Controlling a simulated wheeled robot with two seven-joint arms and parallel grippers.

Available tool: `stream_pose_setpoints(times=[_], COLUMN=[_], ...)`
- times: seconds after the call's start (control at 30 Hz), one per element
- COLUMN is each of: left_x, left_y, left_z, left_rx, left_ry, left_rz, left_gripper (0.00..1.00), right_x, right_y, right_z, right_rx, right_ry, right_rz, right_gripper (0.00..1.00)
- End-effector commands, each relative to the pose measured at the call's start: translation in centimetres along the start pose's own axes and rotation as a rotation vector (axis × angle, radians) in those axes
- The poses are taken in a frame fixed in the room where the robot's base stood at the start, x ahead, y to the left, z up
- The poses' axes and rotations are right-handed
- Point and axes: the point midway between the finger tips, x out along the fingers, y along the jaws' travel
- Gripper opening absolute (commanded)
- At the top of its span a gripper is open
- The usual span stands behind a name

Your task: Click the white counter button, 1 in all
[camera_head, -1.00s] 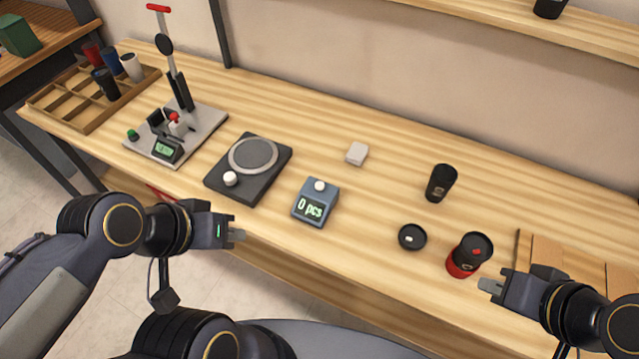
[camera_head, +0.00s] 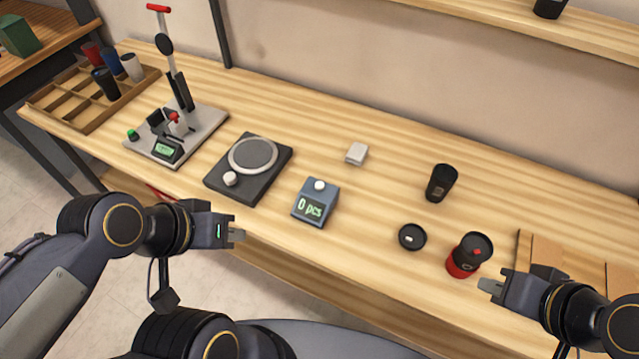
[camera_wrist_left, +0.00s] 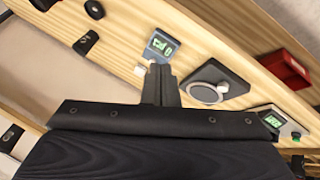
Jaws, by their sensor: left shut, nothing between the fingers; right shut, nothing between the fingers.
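The blue counter box (camera_head: 315,206) stands on the table with its green display reading "0 pcs". The white counter button (camera_head: 320,185) is on its top; the box also shows in the left wrist view (camera_wrist_left: 162,45). My left gripper (camera_head: 237,235) is shut and empty at the table's front edge, to the left of and nearer than the counter, apart from it. Its shut fingers also show in the left wrist view (camera_wrist_left: 161,88). My right gripper (camera_head: 490,286) is shut and empty at the front right, close to the red and black tumbler (camera_head: 465,262).
A black plate with a round disc and white knob (camera_head: 248,168) stands left of the counter. A press (camera_head: 177,125) and a wooden tray with cups (camera_head: 70,122) are further left. A small white block (camera_head: 356,153), a black cup (camera_head: 440,183) and a black lid (camera_head: 412,237) lie right.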

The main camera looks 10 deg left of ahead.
Motion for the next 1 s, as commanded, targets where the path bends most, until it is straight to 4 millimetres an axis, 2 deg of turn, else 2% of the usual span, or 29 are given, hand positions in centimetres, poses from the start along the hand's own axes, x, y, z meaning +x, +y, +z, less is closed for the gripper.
stream_pose_setpoints(times=[0.43,0.57,0.77,1.0], left_x=[0.0,0.3,2.4,7.9], left_y=[0.0,-0.1,0.0,1.1], left_z=[-0.1,-1.0,-5.5,-11.9], left_rx=[-0.003,-0.053,-0.296,-0.697], left_ry=[0.0,0.0,0.016,0.051], left_rz=[-0.001,-0.016,-0.065,-0.044], left_gripper=[0.0,0.0,0.0,0.0], right_x=[0.0,-0.1,-0.6,-1.1], right_y=[0.0,-0.1,-0.3,-0.5], right_z=[0.0,-0.1,-0.3,-0.6], right_rx=[0.0,0.0,0.0,0.0], right_ry=[0.0,0.0,0.0,0.0], right_rz=[0.0,0.0,0.0,0.0], right_gripper=[0.0,0.0,0.0,0.0])
